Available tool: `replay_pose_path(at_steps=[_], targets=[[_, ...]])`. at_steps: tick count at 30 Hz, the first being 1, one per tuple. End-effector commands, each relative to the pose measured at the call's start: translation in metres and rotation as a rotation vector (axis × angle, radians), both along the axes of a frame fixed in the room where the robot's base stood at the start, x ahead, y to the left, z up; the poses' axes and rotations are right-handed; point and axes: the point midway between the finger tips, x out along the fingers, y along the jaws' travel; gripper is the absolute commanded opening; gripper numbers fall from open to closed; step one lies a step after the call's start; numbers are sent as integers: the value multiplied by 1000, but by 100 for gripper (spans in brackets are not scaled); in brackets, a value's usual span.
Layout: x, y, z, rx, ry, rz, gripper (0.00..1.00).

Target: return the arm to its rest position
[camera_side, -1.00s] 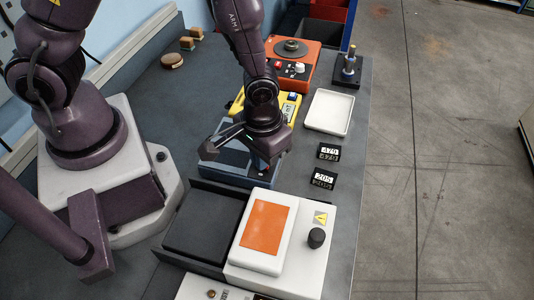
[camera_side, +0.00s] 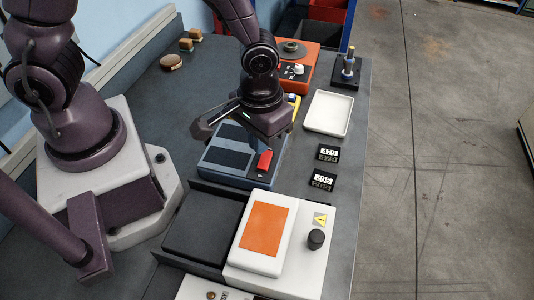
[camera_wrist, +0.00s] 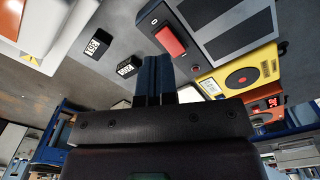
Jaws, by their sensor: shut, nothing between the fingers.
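My gripper (camera_side: 256,147) hangs above the blue-grey device (camera_side: 226,158) in the side view. In the wrist view its two dark blue fingers (camera_wrist: 154,72) are together with nothing between them. The device's red rocker switch (camera_side: 264,161) shows just below and right of the fingers. In the wrist view the red switch (camera_wrist: 170,39) lies beyond the fingertips, up and to the right. I cannot tell the exact height of the fingers above the device, but they look apart from it.
A white box with an orange plate (camera_side: 264,229) and black knob (camera_side: 316,238) stands in front. A white tray (camera_side: 328,132), two black display cards (camera_side: 322,179) and a post stand (camera_side: 346,72) line the right edge. An orange stirrer-like unit (camera_side: 309,55) and yellow meter (camera_wrist: 240,76) stand behind.

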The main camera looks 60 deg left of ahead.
Motion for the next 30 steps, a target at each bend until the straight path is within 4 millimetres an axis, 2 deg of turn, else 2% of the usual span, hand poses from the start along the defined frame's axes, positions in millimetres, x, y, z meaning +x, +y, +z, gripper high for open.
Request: replay_pose_path(at_steps=[5,7,17,24,30], targets=[[-9,4,-1,18,50,-96,0],[-19,9,8,28,88,-180,0],[-27,45,105,3,-25,-356,0],[-49,80,179,16,-230,-372,0],[-65,99,219,46,-410,-301,0]])
